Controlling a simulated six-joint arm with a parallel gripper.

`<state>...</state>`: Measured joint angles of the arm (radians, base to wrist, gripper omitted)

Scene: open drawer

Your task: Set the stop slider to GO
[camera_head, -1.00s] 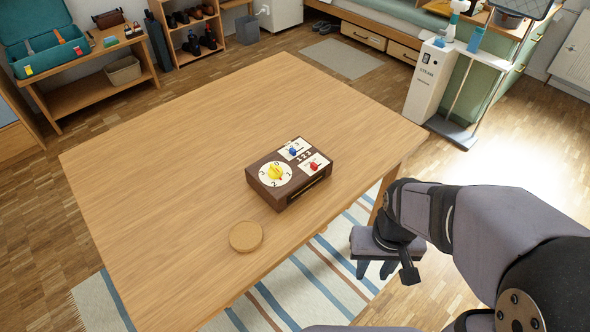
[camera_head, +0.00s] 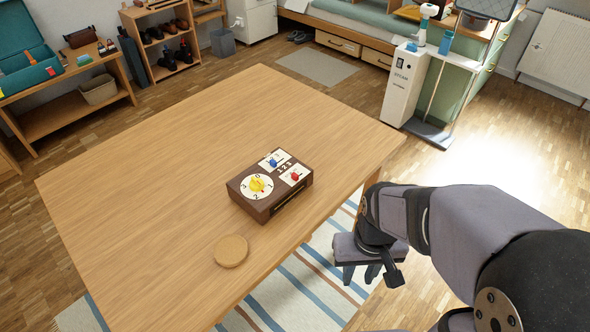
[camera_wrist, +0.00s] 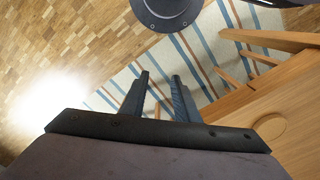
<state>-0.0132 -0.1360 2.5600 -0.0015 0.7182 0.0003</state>
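A dark brown control box (camera_head: 270,186) lies on the wooden table near its right front edge. Its top has a round white dial with a yellow knob (camera_head: 257,185), a white plate with a blue knob (camera_head: 272,163) and a white plate with a red knob (camera_head: 296,178). The lettering on the plates is too small to read, so I cannot tell which is the stop slider or its setting. My gripper (camera_head: 359,274) hangs beyond the table's right edge, apart from the box. In the wrist view my gripper (camera_wrist: 161,76) has its fingers apart with nothing between them; the box is not seen there.
A round cork coaster (camera_head: 231,251) lies on the table (camera_head: 140,190) in front of the box. The table's right edge lies between my gripper and the box. The rest of the tabletop is clear. A striped rug (camera_head: 300,290) lies on the floor below my gripper.

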